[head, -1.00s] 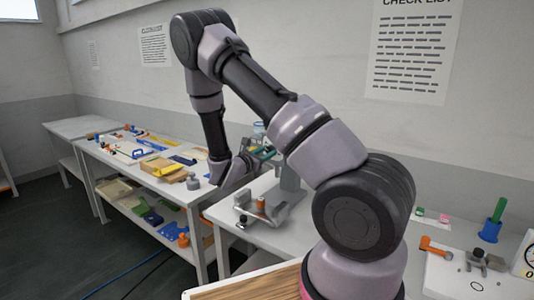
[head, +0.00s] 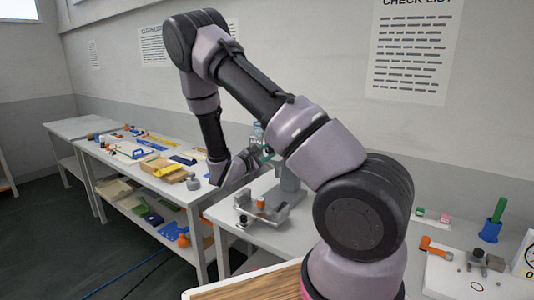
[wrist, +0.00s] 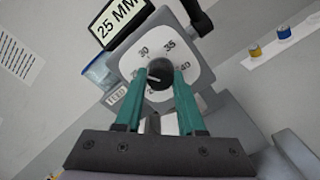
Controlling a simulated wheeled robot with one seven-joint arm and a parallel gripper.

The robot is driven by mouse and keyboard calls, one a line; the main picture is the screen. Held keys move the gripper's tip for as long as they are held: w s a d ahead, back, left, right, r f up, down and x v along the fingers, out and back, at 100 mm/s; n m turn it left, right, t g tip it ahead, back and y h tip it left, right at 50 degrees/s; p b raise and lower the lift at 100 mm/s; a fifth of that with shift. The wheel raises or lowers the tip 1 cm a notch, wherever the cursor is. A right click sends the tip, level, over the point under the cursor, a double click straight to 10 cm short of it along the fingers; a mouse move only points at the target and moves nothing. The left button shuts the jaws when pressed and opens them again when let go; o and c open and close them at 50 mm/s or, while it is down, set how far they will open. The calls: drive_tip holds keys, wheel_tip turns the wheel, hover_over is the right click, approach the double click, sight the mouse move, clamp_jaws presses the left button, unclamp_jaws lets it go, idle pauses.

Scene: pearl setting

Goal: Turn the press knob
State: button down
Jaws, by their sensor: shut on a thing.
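The press knob (wrist: 158,74) is a round black knob with a pale pointer mark, on a white dial (wrist: 136,60) with numbers around it. My gripper (wrist: 159,80) has two teal fingers, one on each side of the knob, and is shut on it. The knob's pointer points left, towards the lower numbers, partly hidden by the left finger. A black sign (wrist: 120,24) above the dial reads "25 MM". In the head view, the grey press (head: 289,178) stands on the white bench, and my arm hides its dial and most of my gripper.
A grey vise-like base (head: 272,216) with an orange cylinder (head: 261,202) sits in front of the press. A side bench (head: 160,184) at left holds tools and small blocks. At right are a blue holder (head: 490,231) with a green rod and an orange-handled part (head: 434,246).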

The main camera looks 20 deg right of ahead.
drive_tip(key=m, duration=0.5)
drive_tip(key=shift+m, duration=0.4)
idle(0.4)
drive_tip(key=c, duration=0.5)
unclamp_jaws()
drive_tip(key=shift+a, duration=0.1)
drive_tip(key=v, duration=1)
drive_tip(key=shift+s+a, duration=0.25)
drive_tip(key=shift+a, duration=0.05)
